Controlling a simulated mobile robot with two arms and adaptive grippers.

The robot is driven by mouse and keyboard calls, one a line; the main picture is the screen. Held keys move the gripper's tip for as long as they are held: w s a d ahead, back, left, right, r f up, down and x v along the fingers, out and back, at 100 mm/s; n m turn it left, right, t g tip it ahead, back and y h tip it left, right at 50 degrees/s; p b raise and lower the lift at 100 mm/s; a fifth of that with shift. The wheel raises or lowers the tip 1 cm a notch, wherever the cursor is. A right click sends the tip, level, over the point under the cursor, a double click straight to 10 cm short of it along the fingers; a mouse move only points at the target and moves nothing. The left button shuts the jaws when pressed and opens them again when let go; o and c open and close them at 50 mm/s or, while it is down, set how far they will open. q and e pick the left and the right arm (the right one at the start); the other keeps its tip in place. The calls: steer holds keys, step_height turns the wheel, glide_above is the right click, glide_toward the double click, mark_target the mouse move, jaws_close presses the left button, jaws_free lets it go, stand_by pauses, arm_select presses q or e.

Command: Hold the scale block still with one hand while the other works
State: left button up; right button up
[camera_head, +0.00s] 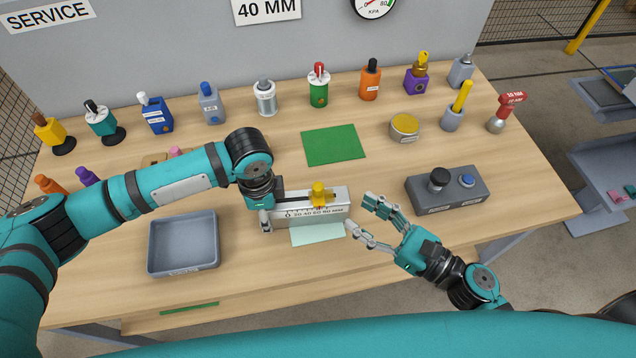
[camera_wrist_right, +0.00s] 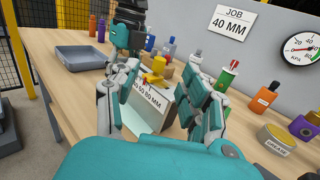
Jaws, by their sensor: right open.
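The scale block (camera_head: 332,211), a pale metal block with a printed millimetre scale, stands upright near the table's front. A yellow knob (camera_head: 319,189) sits on it towards its right half. In the right wrist view the block (camera_wrist_right: 150,100) and the yellow knob (camera_wrist_right: 154,73) show between my right fingers. My left gripper (camera_head: 266,215) is at the block's left end, a finger against or just before its front face; its grip is partly hidden. My right gripper (camera_head: 359,213) is open and empty, just right of the block, fingers pointing at it and apart from it.
A pale green sheet (camera_head: 318,235) lies before the block. A grey tray (camera_head: 155,247) is at left, a grey control box (camera_head: 465,190) with knob and blue button at right. A green mat (camera_head: 335,145) lies behind. Several small bottles and valves line the back, including an orange bottle (camera_head: 370,83).

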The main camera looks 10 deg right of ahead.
mark_target(323, 189)
steer(key=x, duration=0.3)
steer(key=f+x, duration=0.1)
steer(key=x, duration=0.7)
steer(key=shift+w+f, duration=0.2)
steer(key=shift+w, duration=0.1)
steer(key=shift+d, duration=0.1)
jaws_close()
